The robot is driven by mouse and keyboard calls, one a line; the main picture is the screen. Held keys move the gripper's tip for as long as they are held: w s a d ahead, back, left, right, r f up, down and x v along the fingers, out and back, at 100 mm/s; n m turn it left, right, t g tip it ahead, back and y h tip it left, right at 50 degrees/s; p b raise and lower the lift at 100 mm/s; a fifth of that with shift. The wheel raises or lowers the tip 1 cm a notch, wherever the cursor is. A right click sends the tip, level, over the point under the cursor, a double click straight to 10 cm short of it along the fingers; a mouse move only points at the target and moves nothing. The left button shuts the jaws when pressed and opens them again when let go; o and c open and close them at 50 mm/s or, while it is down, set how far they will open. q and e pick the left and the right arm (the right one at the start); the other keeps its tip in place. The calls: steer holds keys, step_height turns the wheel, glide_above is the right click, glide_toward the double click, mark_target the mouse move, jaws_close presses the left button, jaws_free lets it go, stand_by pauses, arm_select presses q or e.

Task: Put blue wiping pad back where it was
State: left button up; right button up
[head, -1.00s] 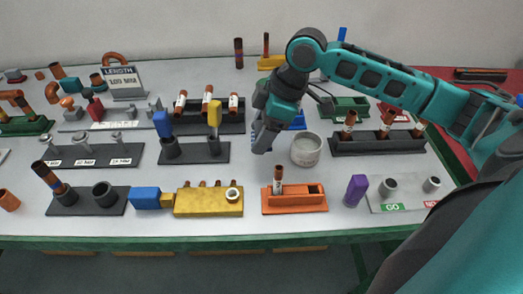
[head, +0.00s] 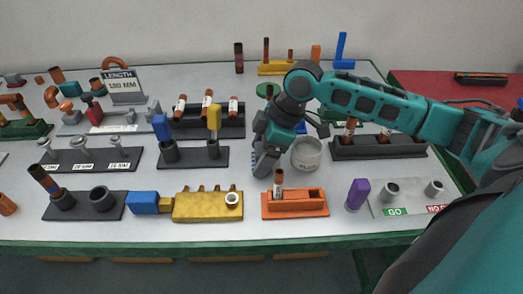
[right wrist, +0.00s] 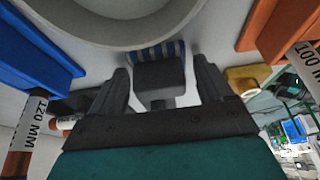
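A wiping pad with blue and white stripes and a grey block-shaped handle (right wrist: 160,80) shows in the right wrist view, next to the white cup. My right gripper (right wrist: 160,92) is open, with one finger on each side of the grey handle and a visible gap at both sides. In the head view my right gripper (head: 265,162) points down close to the table, left of the cup and behind the orange holder. It hides most of the pad there. My left gripper is not in view.
The white cup (head: 306,153) stands just right of the gripper. The orange holder (head: 295,204) with an upright tube is in front. A grey two-socket stand (head: 194,155) is to the left, and a yellow block (head: 208,207) is front left.

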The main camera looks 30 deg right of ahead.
steer(key=shift+o, duration=0.6)
steer(key=shift+d+r, duration=0.1)
steer(key=shift+r, duration=0.3)
steer(key=p+v, duration=0.2)
steer(key=v, duration=0.9)
steer(key=shift+r, duration=0.25)
steer(key=shift+s, duration=0.15)
